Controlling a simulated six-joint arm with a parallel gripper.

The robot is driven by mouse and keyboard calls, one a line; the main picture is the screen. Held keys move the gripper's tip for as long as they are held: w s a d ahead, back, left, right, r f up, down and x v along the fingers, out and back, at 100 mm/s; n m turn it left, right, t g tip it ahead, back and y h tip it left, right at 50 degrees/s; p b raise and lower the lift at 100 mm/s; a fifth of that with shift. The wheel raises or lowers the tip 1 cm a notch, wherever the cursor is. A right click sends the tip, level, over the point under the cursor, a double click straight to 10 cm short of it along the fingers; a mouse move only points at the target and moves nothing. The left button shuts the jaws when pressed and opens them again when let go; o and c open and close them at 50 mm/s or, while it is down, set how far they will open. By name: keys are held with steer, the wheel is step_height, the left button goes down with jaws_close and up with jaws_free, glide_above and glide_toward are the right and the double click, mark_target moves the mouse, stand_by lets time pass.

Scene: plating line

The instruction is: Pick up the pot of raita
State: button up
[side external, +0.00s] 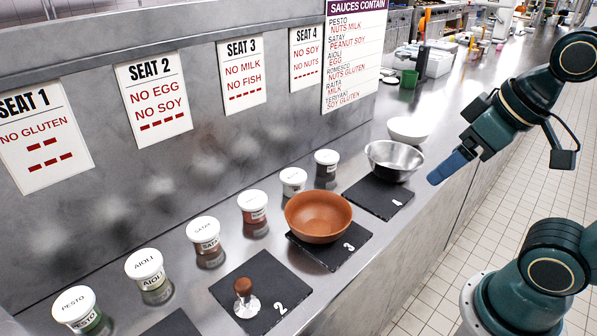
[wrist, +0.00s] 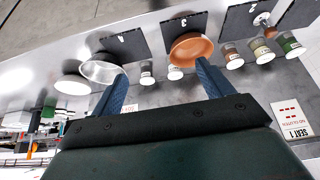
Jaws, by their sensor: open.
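Several white-lidded sauce pots stand in a row along the wall side of the steel counter. The fifth from the left, a pale pot (side external: 293,181), looks like the raita by its white contents, but its label is too small to read. It appears to show between my fingers in the wrist view (wrist: 175,73).
Neighbouring pots are a red one (side external: 253,207) and a dark one (side external: 326,162). A terracotta bowl (side external: 318,217) on slate 3 and a steel bowl (side external: 394,160) on slate 4 stand in front. A white bowl (side external: 408,130) is behind. A wooden-knobbed item (side external: 244,296) sits on slate 2.

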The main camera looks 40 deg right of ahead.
steer(key=w+r+n+g, duration=0.35)
steer(key=w+n, duration=0.65)
steer(key=w, duration=0.6)
steer(key=n+g, duration=0.2)
steer(key=n, duration=0.8)
glide_above(294, 174)
step_height(294, 174, down, 9)
steer(key=shift+f, duration=4.45)
steer(key=shift+f, duration=2.6)
